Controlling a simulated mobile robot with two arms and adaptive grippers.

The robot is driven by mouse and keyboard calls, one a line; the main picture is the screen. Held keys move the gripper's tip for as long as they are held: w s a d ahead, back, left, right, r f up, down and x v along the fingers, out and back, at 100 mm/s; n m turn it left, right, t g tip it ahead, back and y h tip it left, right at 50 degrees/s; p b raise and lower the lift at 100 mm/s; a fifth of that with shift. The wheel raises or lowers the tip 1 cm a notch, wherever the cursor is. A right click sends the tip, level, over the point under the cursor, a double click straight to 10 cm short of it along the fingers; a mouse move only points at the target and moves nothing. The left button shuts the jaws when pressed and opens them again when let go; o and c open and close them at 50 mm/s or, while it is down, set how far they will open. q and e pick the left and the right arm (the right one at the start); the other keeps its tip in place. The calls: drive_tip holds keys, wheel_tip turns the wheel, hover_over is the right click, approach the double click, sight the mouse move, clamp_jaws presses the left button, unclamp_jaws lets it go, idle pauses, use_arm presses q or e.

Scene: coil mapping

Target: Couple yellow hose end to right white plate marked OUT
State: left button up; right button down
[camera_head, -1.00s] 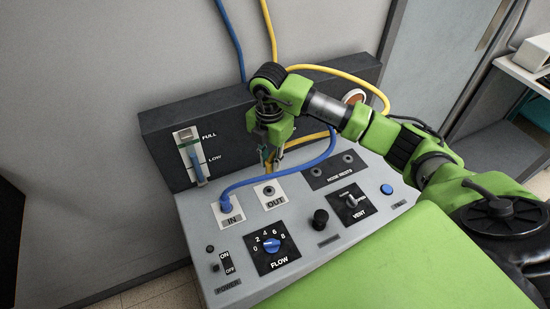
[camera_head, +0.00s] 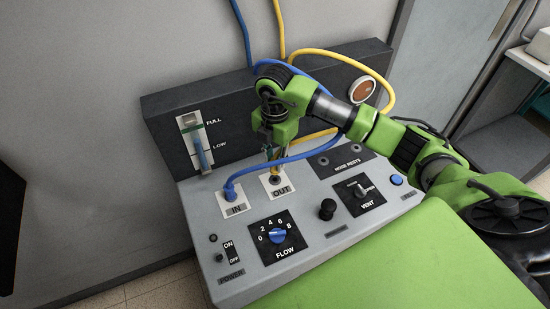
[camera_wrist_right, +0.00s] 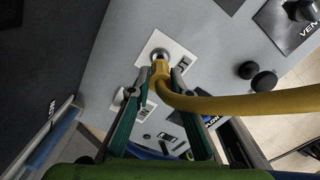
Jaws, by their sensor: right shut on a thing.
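The white OUT plate (camera_head: 280,191) is on the sloped grey panel, right of the white IN plate (camera_head: 235,209). My right gripper (camera_head: 270,150) is above the OUT plate, shut on the yellow hose end (camera_wrist_right: 160,72). In the head view the yellow end (camera_head: 274,168) points down at the OUT port, its tip at or just above the port. In the right wrist view the port's metal ring (camera_wrist_right: 160,54) shows just beyond the yellow end. I cannot tell whether it is seated. The fingers partly hide the hose end. My left gripper is out of view.
A blue hose (camera_head: 300,158) is plugged into IN and arcs close behind my right gripper. The yellow hose (camera_head: 385,85) loops behind my right arm. A dark upright block (camera_head: 160,120) stands behind the panel. Knobs, including FLOW (camera_head: 277,236), are in front.

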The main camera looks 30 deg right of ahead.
sight(275, 169)
drive_tip(key=shift+f+b, duration=0.45)
drive_tip(key=shift+f, duration=0.1)
drive_tip(key=shift+f+b, duration=0.35)
drive_tip(key=shift+f, duration=0.15)
drive_tip(key=shift+s+f+b, duration=0.1)
drive_tip(key=shift+f+b, duration=0.65)
drive_tip(key=shift+f, duration=0.3)
idle(0.7)
drive_tip(key=c, duration=1.8)
unclamp_jaws()
